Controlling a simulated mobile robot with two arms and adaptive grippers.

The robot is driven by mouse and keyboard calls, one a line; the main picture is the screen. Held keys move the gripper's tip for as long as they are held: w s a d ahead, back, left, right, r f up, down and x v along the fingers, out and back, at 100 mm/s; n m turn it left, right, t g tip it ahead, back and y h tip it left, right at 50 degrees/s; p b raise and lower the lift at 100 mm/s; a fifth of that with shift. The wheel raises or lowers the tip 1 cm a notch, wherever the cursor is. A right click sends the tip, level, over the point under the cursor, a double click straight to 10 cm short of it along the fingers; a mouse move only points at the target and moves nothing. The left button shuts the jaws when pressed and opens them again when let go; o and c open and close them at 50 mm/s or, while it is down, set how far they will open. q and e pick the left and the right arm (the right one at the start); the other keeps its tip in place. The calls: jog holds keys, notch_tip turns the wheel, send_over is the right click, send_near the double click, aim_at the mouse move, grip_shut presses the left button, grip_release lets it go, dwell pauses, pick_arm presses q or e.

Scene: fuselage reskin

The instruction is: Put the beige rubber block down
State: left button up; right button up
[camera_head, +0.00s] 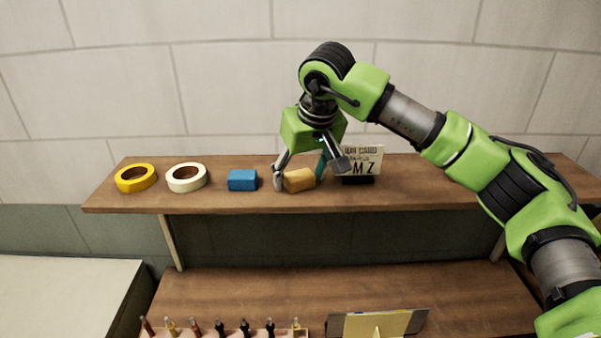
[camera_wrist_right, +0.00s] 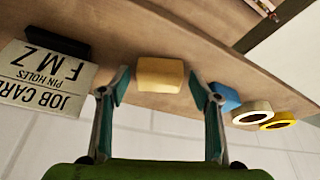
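The beige rubber block (camera_head: 300,180) rests on the upper wooden shelf, between a blue block and a job card. My right gripper (camera_head: 308,182) is over it from above, with one finger on each side. In the right wrist view the beige block (camera_wrist_right: 160,75) sits between the open fingertips (camera_wrist_right: 160,85), with a visible gap on both sides. The fingers appear apart from the block. My left gripper is not in view.
On the shelf (camera_head: 230,203) stand a yellow tape roll (camera_head: 135,178), a white tape roll (camera_head: 187,177), a blue block (camera_head: 242,180) left of the gripper and a job card (camera_head: 362,165) close on its right. A lower bench (camera_head: 350,287) holds a tool rack (camera_head: 225,332).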

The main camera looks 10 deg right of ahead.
jog(key=shift+r, duration=0.15)
jog(key=shift+s+r+b, duration=0.15)
jog(key=shift+r+b, duration=0.15)
jog(key=shift+b, duration=0.1)
jog(key=b+v, duration=0.4)
jog(key=v, duration=0.7)
